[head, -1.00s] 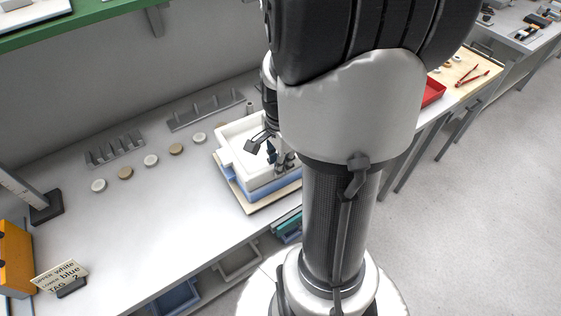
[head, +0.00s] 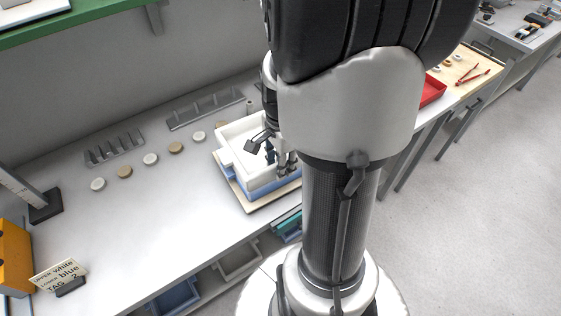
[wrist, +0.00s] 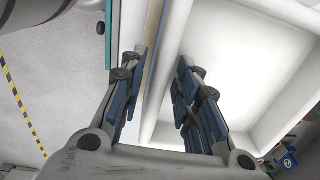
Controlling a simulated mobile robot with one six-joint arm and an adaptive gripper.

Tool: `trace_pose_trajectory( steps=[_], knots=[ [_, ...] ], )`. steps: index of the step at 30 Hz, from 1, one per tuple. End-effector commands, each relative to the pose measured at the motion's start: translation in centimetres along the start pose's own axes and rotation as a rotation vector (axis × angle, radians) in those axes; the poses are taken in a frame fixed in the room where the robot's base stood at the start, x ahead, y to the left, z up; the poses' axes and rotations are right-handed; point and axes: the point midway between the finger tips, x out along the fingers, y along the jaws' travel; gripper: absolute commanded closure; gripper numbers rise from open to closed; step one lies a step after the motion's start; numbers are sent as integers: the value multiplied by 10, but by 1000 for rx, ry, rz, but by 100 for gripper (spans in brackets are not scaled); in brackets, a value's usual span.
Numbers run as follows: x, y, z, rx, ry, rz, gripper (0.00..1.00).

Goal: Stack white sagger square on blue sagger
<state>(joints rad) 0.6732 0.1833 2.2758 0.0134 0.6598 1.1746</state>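The white sagger (head: 236,169), a square open tray, sits on top of the blue sagger (head: 262,191), and their sides look roughly in line. The blue one shows only as a band below the white wall. Both stand on a tan board (head: 250,207) on the bench. My gripper (head: 286,164) is at the near right wall of the white sagger, partly hidden by my arm. In the wrist view my gripper (wrist: 158,75) is open, its fingers on either side of the white sagger's wall (wrist: 172,50), with gaps visible.
A card (head: 60,276) reads upper white, lower blue. Several round discs (head: 150,160) and grey racks (head: 114,148) lie behind on the bench. A red tray (head: 433,92) is at the right. Bins (head: 175,297) stand below the bench.

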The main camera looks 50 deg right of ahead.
Motion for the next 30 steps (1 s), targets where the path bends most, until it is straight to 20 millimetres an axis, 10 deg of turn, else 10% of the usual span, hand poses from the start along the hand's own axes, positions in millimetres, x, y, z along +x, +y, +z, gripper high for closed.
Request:
trace_pose_trajectory(
  steps=[14,30],
  knots=[
    [-9,0,0,0,0,0,64],
    [-108,0,0,0,1,-1,64]
  ],
)
